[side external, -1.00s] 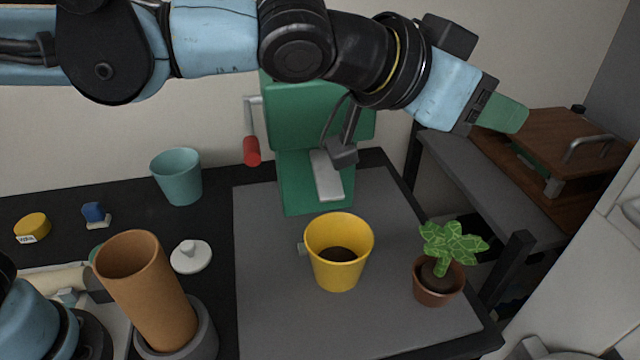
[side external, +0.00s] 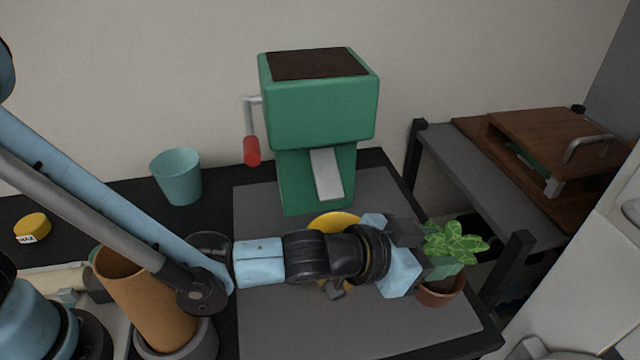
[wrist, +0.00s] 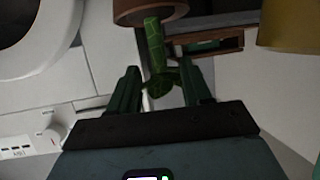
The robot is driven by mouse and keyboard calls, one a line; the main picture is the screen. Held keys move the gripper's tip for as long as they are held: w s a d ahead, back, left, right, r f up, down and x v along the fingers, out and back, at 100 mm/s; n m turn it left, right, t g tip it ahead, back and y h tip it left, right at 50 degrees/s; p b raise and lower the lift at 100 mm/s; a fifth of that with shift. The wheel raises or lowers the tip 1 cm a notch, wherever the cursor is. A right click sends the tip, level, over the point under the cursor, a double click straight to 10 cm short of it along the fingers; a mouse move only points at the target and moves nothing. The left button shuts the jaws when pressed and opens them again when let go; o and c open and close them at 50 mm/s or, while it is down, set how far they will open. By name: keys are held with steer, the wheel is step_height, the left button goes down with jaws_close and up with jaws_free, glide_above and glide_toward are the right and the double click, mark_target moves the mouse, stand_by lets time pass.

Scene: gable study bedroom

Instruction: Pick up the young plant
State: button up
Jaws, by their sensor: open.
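The young plant (side external: 455,243) has bright green patterned leaves and stands upright in a brown terracotta pot (side external: 440,291) at the right corner of the grey mat. My gripper (side external: 445,267) is low beside it, its green fingers near the stem, just above the pot rim. In the wrist view, the pot (wrist: 150,8) is at the top edge, upside down, and the green stem (wrist: 154,45) with leaves shows between the two fingers of my open gripper (wrist: 161,66). Whether the fingers touch the stem cannot be told.
A yellow pot (side external: 335,222) is mostly hidden behind my arm; it also shows in the wrist view (wrist: 289,25). A green hand-cranked machine (side external: 318,110) stands behind. A teal cup (side external: 177,176) and an orange cylinder (side external: 150,305) are to the left. The front of the grey mat (side external: 340,335) is clear.

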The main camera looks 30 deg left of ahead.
steer(key=shift+w+d+f, duration=0.15)
steer(key=shift+w+f, duration=0.1)
steer(key=shift+f, duration=0.15)
steer(key=shift+x, duration=2.2)
jaws_close()
